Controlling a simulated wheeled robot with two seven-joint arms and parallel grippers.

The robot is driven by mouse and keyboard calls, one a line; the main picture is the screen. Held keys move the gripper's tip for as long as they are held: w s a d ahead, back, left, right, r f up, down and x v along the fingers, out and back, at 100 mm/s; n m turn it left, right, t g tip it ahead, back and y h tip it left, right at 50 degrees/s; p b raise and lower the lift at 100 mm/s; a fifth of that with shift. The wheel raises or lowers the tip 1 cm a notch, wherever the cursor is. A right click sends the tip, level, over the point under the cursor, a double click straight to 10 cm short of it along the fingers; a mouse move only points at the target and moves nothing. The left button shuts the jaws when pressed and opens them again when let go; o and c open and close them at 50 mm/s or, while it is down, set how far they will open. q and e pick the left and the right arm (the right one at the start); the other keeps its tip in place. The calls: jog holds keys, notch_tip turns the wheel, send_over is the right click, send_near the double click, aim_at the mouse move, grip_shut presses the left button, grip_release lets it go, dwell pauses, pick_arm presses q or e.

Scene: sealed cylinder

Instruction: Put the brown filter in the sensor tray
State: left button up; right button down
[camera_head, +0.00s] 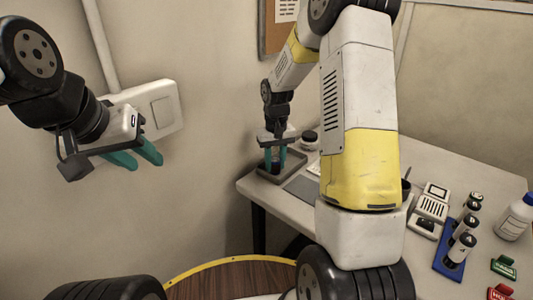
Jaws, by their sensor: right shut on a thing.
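My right gripper (275,163) reaches down at the left end of the table, over a small grey tray (291,174), which I take as the sensor tray. Its teal fingers are shut on a small dark thing between them, apparently the brown filter (275,167). The fingers hide most of it, and I cannot tell whether it touches the tray floor. My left gripper (138,161) is off to the left in front of the wall, open and empty, its teal fingers apart.
A dark-lidded jar (309,140) stands right behind the tray. Further right are a white device (432,206), a blue rack (450,258) with dark-capped vials, a white bottle (515,218), and green (503,267) and red (500,292) labelled blocks. My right arm hides the table's middle.

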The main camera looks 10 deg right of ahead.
jog(key=shift+f, duration=0.2)
jog(key=c, duration=1)
grip_release()
jog(key=shift+c, duration=0.2)
